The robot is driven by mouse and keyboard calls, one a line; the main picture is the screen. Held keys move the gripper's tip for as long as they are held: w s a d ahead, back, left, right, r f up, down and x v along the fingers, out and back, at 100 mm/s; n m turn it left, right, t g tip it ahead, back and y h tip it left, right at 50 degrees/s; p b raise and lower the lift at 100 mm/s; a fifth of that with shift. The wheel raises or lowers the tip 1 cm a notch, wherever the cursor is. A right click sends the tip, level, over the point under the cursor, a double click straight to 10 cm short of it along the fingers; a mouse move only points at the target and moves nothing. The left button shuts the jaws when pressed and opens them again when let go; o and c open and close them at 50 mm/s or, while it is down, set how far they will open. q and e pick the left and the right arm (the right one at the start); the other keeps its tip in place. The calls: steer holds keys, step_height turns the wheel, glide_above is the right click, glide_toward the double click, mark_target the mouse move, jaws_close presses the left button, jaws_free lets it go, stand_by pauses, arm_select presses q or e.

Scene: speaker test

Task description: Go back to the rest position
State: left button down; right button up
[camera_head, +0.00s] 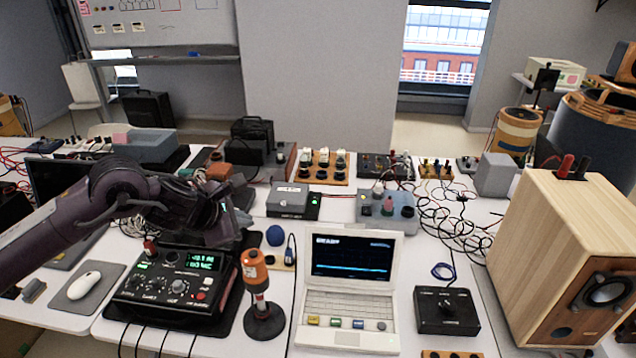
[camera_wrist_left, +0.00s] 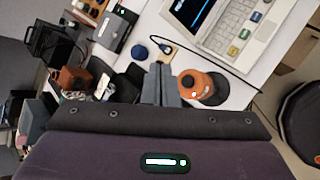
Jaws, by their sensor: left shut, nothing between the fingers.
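My left arm comes in from the left in the head view, and its dark gripper (camera_head: 236,226) is above the back of the black instrument with green displays (camera_head: 172,288). In the left wrist view the two grey fingers (camera_wrist_left: 160,72) are together, with nothing between them. An orange-topped device on a round black base (camera_head: 257,273) stands to the right of the gripper; it also shows in the left wrist view (camera_wrist_left: 196,84), just right of the fingers. My right gripper is not seen.
A white laptop-like unit (camera_head: 348,306) stands on the white table, with a black knob box (camera_head: 447,310) beside it. A wooden speaker (camera_head: 548,232) stands at the right. A mouse (camera_head: 84,285) lies on a grey pad at the left. Loose cables (camera_head: 450,222) spread across the back.

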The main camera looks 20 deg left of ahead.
arm_select(q)
steer(key=shift+d, duration=0.1)
steer(key=s+d+f+n+t+y, duration=0.15)
steer(key=d+f+n, duration=0.4)
steer(key=n, duration=0.55)
steer(key=s+d+f+n+h, duration=0.1)
steer(key=s+d+f+n, duration=0.25)
steer(key=d+n, duration=0.45)
steer(key=s+f+n+g+y, duration=0.1)
steer(key=s+f+n+g, duration=0.3)
steer(key=s+n, duration=0.65)
steer(key=s+f+n+g, duration=0.3)
steer(key=s+f+n, duration=0.15)
steer(key=n, duration=1.15)
step_height(320, 180, down, 29)
steer(key=s+g, duration=0.1)
steer(key=s, duration=0.1)
steer(key=s+a+f+g, duration=0.1)
steer(key=s+a+f, duration=0.2)
steer(key=s+f, duration=1.5)
steer(key=shift+s+a+f+m+b, duration=0.15)
steer(key=shift+s+f+m+b, duration=0.15)
steer(key=shift+s, duration=0.65)
